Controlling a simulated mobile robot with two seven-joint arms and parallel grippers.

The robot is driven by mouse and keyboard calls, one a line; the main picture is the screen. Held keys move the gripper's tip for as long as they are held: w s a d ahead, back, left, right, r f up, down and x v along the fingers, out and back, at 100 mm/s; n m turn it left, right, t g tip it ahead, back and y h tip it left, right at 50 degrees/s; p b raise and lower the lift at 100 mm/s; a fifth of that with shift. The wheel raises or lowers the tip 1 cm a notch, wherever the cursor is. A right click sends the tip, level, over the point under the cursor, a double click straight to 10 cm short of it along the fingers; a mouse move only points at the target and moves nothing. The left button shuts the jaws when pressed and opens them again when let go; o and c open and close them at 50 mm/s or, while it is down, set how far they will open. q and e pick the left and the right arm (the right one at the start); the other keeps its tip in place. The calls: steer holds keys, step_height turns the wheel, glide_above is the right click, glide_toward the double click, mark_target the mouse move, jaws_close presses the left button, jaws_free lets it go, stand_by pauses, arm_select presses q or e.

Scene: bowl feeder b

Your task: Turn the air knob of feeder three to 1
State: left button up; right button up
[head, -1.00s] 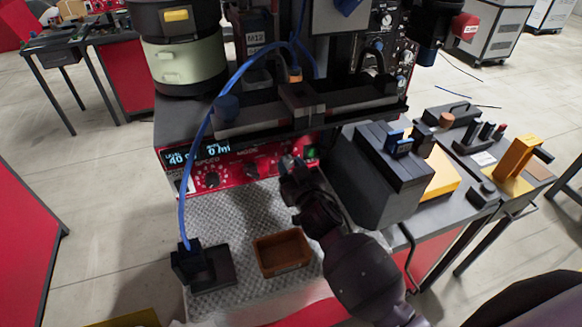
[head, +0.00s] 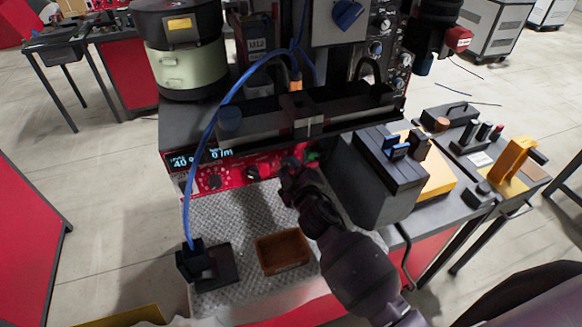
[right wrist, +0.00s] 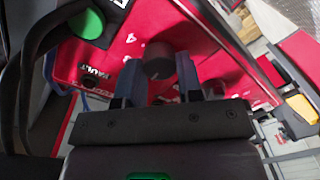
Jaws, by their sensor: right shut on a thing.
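The red control panel (head: 232,178) sits on the feeder's front, with a lit display (head: 200,157) at its left. Dark knobs show on it, one at left (head: 214,181) and one in the middle (head: 252,173). My right gripper (head: 289,167) is at the panel's right part, near the green button (head: 313,156), and hides what it holds in the head view. In the right wrist view its fingers are shut on a dark round knob (right wrist: 158,62). I cannot read that knob's label or setting. My left gripper is not in view.
A dark grey box (head: 370,180) stands close to the right of my right arm. A brown tray (head: 283,251) and a black block (head: 207,264) lie below the panel. A blue hose (head: 202,140) hangs down at left.

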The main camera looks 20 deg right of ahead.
steer(key=n, duration=0.4)
steer(key=shift+p, duration=0.35)
steer(key=shift+n+h, duration=0.3)
steer(key=shift+n, duration=1.5)
steer(key=o, duration=0.9)
steer(key=s, duration=1.1)
steer(key=shift+d+r, duration=0.15)
steer(key=shift+r, duration=0.1)
steer(key=shift+d, duration=0.1)
